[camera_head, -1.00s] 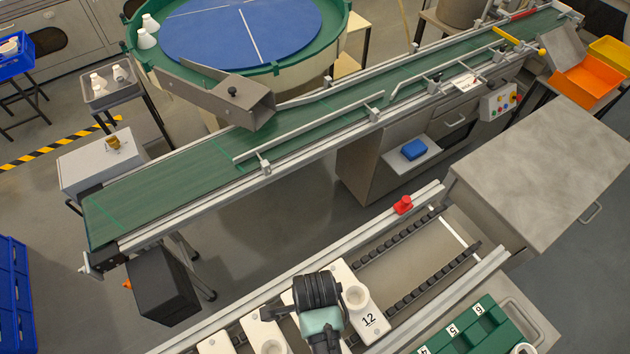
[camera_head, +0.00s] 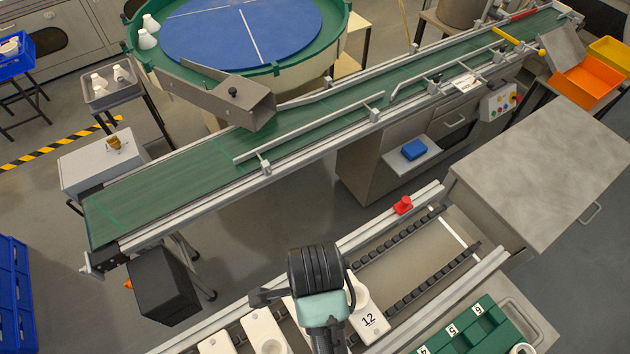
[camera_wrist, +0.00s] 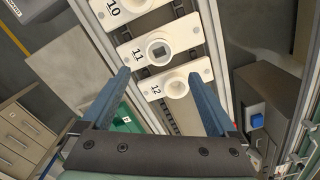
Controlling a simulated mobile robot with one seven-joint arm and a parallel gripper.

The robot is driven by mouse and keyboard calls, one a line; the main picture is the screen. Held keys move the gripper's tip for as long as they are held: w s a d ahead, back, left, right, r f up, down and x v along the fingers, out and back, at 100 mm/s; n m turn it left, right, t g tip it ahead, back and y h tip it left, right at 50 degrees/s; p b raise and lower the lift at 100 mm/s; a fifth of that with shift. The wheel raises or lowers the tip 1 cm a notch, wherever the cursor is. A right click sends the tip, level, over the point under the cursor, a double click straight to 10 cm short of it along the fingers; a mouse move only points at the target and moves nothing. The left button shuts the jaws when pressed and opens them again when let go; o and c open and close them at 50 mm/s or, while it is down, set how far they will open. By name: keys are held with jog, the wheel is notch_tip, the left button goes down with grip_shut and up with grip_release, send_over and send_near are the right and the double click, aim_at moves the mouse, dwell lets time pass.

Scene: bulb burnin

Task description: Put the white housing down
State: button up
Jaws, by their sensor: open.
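My gripper (camera_wrist: 162,78) is open in the wrist view, its two blue fingers spread wide with nothing between them touching. A round white cup-shaped part, which looks like the white housing (camera_wrist: 178,88), stands upright on the white pallet numbered 12 (camera_wrist: 152,80), between and beyond the fingers. It also shows in the head view (camera_head: 361,294), partly hidden by my gripper (camera_head: 303,297). I cannot tell where the housing ends and the pallet begins. The pallet numbered 11 (camera_wrist: 134,57) carries a round seat with a dark square hole.
The pallets sit in a railed track with dark chains; its right stretch is empty. A red knob (camera_head: 402,205) stands on the far rail. A green numbered rack (camera_head: 480,325) lies at lower right. A bare steel table (camera_head: 545,180) and a green belt conveyor (camera_head: 185,185) flank the track.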

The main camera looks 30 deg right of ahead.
jog(key=w+r+n+t+h, duration=0.2)
jog(key=w+r+n+t, duration=0.55)
jog(key=w+r, duration=0.95)
jog(key=w+a+r+n+t, duration=0.1)
jog(key=w+r+n+t, duration=0.15)
jog(key=r, duration=0.45)
jog(key=w+a+r+n+t, duration=0.1)
jog(key=w+r+n+t, duration=0.2)
jog(key=r, duration=0.5)
jog(key=s+a+r+n+t, duration=0.15)
jog(key=r+t, duration=0.25)
jog(key=r, duration=0.4)
jog(key=w+a+r+n+t, duration=0.1)
jog(key=a+r+n+t, duration=0.15)
jog(key=r, duration=0.65)
jog(key=s+a+r+n+t+y, duration=0.1)
jog(key=s+r+n+t, duration=0.2)
jog(key=r, duration=0.5)
jog(key=s+a+r+n+t+y, duration=0.1)
jog(key=s+a+r+n+t, duration=0.1)
jog(key=s+r+t, duration=0.3)
jog(key=s+r+n, duration=0.1)
jog(key=s+r, duration=0.2)
jog(key=r, duration=0.1)
jog(key=shift+a+r, duration=0.25)
jog(key=shift+s, duration=0.1)
